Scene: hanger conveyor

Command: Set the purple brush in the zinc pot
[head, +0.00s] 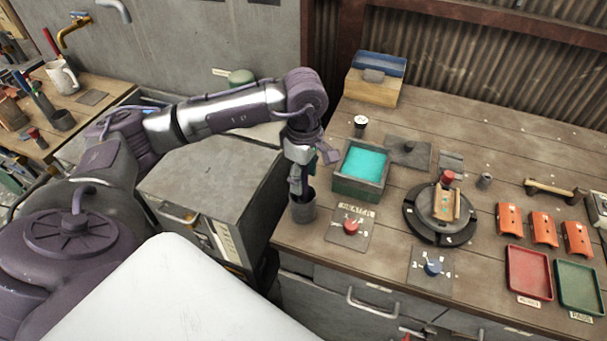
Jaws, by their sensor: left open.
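The fingertips are at the pot's mouth, and the jaws are open. I cannot make out the purple brush; the gripper and the pot's wall hide what is inside the pot. My right gripper is not in view.
A green-grey tank (360,172) with turquoise liquid stands right of the pot. The heater panel (345,240) with a red knob lies close by. A round black turntable (440,222), orange parts (510,219), a red tray (528,272) and a green tray (580,286) are further right.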

